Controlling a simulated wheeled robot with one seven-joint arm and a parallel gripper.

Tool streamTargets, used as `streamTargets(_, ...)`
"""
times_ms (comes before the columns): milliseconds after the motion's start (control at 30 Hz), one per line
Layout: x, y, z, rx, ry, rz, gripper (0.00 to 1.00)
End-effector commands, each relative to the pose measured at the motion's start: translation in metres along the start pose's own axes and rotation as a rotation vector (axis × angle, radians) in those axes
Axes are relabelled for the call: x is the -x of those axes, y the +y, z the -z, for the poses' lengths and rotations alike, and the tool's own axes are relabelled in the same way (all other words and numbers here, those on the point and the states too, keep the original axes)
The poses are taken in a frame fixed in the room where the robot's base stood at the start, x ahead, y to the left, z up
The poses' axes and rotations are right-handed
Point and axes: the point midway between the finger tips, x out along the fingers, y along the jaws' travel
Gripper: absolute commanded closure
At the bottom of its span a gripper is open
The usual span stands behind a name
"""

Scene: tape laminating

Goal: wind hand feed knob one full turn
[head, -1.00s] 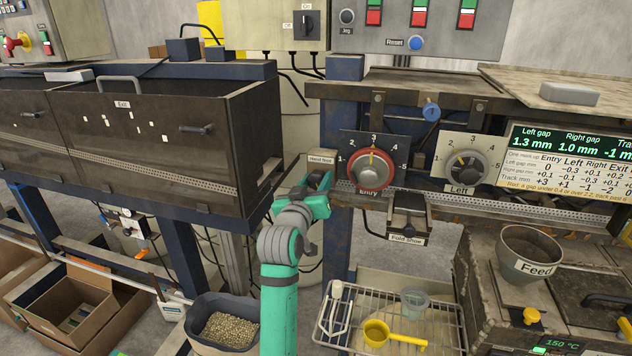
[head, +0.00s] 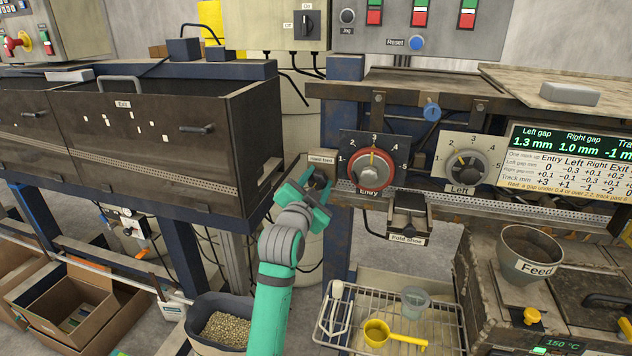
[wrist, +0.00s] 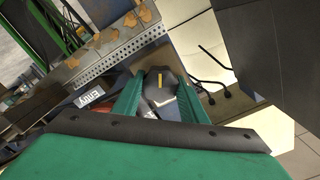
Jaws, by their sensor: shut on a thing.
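The hand feed knob (head: 320,179) is a dark knob just below the small "Hand feed" label (head: 321,159), left of the red-ringed Entry dial (head: 371,171). My gripper (head: 306,191) reaches it from the front left and is shut on it. In the wrist view the dark knob (wrist: 160,78) with a yellow mark sits between the two green fingers, partly hidden by them. The fingers look tilted in the head view.
The Left dial (head: 465,164) is further right. The fold shoe (head: 408,222) juts out below the Entry dial. A wire rack (head: 335,342) with a yellow scoop (head: 395,335) and a bin of pellets (head: 222,328) stand below. The dark exit cabinet (head: 262,150) is close on the left.

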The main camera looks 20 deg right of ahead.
Motion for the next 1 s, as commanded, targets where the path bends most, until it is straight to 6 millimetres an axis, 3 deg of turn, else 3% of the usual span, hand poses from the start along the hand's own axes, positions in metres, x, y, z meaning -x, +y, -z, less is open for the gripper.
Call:
streamTargets(600,0.0013,-0.0011,-0.0065,-0.574,-0.011,-0.002,0.84)
streamTargets(1000,0.0007,0.0001,-0.006,-0.821,-0.009,-0.004,0.84)
